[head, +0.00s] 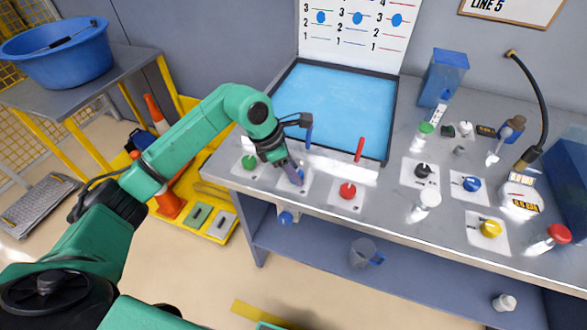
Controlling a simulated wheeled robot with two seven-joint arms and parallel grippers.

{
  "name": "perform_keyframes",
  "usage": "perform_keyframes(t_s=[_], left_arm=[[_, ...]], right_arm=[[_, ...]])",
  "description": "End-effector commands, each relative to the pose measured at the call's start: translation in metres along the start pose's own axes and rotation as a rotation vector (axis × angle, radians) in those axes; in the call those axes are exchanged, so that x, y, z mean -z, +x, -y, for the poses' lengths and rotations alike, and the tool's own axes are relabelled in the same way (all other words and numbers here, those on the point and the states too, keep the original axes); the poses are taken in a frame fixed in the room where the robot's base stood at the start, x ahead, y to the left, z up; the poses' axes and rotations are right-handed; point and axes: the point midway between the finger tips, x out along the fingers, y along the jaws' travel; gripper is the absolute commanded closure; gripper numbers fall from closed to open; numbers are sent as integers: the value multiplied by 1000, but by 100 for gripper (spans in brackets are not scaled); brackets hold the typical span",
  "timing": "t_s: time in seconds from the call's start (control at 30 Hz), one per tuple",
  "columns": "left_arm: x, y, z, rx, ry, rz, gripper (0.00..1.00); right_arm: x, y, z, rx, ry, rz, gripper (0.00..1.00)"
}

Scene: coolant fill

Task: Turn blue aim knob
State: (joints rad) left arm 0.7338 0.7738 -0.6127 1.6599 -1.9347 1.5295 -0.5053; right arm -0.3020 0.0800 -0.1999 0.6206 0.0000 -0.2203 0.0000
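A blue knob (299,178) sits on a white plate at the front left of the bench, between a green knob (249,162) and a red knob (347,190). My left gripper (293,174) points down at this blue knob and covers part of it. Its fingers look close together, but whether they touch or grip the knob is hidden. A second blue knob (472,184) sits on another white plate to the right. A blue upright piece (308,136) and a red one (360,149) stand at the front of the blue tray. My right gripper is out of view.
The blue-floored tray (391,122) lies behind the knobs, below a chart (355,25). To the right are a black knob (423,171), a yellow knob (490,229), white bottles (426,201) and a curved black hose (541,100). A jug (363,252) stands on the lower shelf.

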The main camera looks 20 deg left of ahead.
Motion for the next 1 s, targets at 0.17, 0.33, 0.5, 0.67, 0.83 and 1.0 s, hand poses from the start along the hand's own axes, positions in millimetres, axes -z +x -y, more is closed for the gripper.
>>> perform_keyframes(t_s=[0.17,0.33,0.5,0.67,0.83,1.0], left_arm=[[0,-1,0,0,3,1,100],[0,0,-1,9,28,1,100],[1,1,-2,36,95,1,100],[1,2,-3,78,197,2,100],[0,1,-4,135,338,3,100],[-1,1,-5,197,488,4,100]], right_arm=[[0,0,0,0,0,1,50],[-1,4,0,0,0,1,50],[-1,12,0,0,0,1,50],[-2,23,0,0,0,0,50],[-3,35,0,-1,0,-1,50],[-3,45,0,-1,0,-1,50]])
